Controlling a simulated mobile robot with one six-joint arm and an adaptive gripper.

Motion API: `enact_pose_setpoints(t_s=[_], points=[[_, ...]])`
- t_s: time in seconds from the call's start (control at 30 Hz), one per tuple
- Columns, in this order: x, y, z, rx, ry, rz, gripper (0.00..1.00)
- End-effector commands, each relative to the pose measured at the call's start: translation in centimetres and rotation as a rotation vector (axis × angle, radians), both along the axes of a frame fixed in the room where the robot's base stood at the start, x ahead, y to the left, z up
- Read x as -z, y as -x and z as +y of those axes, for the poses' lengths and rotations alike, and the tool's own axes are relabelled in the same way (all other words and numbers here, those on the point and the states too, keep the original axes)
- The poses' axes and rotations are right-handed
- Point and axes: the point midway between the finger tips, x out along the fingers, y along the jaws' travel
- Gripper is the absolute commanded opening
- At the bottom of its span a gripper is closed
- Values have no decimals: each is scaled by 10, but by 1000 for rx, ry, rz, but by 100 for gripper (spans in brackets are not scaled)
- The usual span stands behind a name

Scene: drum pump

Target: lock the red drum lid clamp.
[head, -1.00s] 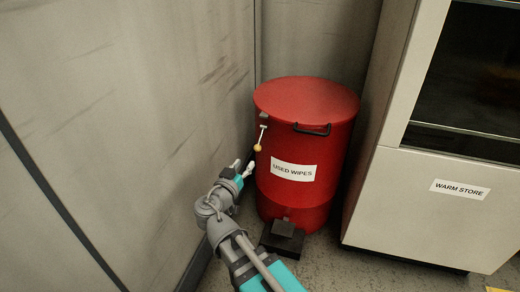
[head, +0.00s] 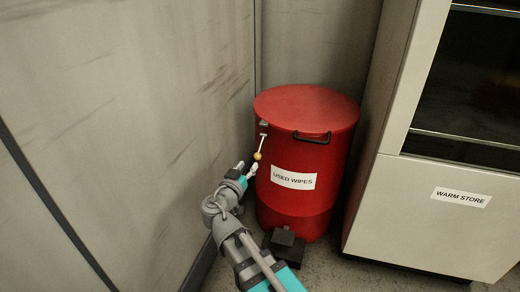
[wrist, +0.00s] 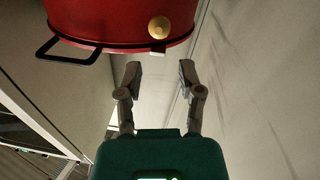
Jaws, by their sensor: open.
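The red drum (head: 315,205) stands upright in the corner with its round red lid (head: 305,105) on top. The lid clamp (head: 262,144) is on the drum's left side, a pale lever hanging down from the rim and ending in a yellow ball knob (head: 257,156). In the wrist view the knob (wrist: 159,27) shows in front of the red drum (wrist: 110,18), beyond the fingertips and roughly between their lines. My gripper (head: 247,169) is just below the knob in the head view. Its fingers (wrist: 160,72) are open, with nothing between them.
A black handle (head: 312,137) sticks out from the drum's front. A dark foot pedal (head: 284,245) is at its base. The warm store cabinet (head: 425,210) stands close on the right. A grey wall (head: 130,120) runs along the left, near my arm.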

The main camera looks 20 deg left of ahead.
Motion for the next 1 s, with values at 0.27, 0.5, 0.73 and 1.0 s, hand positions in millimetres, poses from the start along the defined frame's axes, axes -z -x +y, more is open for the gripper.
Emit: enact_pose_setpoints(t_s=[0.27,0.5,0.73,1.0], points=[[0,-43,-3,2,0,0,48],[0,-77,-6,1,0,0,48],[0,-98,-8,0,0,0,48],[0,-102,-9,-1,0,0,48]])
